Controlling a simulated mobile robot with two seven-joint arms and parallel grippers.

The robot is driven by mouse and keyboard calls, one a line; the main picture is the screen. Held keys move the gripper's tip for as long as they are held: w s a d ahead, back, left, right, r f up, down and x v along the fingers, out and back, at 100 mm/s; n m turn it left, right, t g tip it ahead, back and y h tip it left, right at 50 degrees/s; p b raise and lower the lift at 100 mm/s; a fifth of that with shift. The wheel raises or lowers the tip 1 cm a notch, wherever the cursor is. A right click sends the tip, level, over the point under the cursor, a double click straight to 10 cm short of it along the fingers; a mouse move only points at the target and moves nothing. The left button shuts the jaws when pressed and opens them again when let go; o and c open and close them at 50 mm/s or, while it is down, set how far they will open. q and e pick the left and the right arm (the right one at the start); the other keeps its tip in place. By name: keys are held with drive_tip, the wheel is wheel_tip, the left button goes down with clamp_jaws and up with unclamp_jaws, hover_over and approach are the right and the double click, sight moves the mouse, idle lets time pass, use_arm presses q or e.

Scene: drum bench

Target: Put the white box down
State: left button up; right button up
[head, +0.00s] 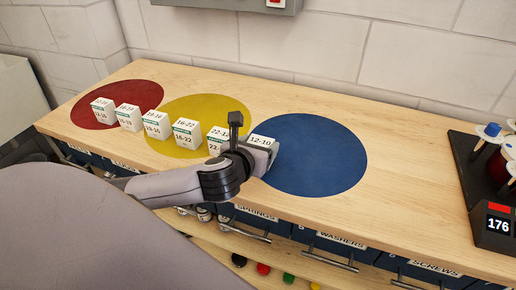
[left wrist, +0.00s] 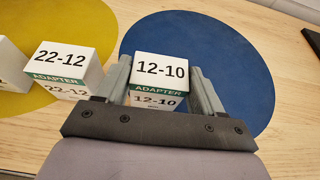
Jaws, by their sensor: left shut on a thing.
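A white box labelled 12-10 (left wrist: 160,69) is between the two fingers of my left gripper (left wrist: 163,88), which is shut on it. In the head view the same box (head: 261,140) is at the left edge of the blue disc (head: 318,158), partly hidden by my left gripper (head: 250,152). In the left wrist view it appears upright over the blue disc (left wrist: 245,80). I cannot tell whether its base touches the bench. My right gripper is in neither view.
Several similar white boxes stand in a row to the left, the nearest labelled 22-12 (left wrist: 65,63). They stand on the red disc (head: 88,118) and along the yellow disc (head: 182,106). A dark scale-like device reading 176 (head: 497,225) is at right. The bench (head: 410,190) between is clear.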

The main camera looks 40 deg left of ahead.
use_arm(q)
drive_tip(key=shift+f, duration=0.25)
drive_tip(key=o, duration=1.1)
drive_tip(key=shift+f, duration=0.1)
drive_tip(key=p+v, duration=0.2)
drive_tip(key=v, duration=1)
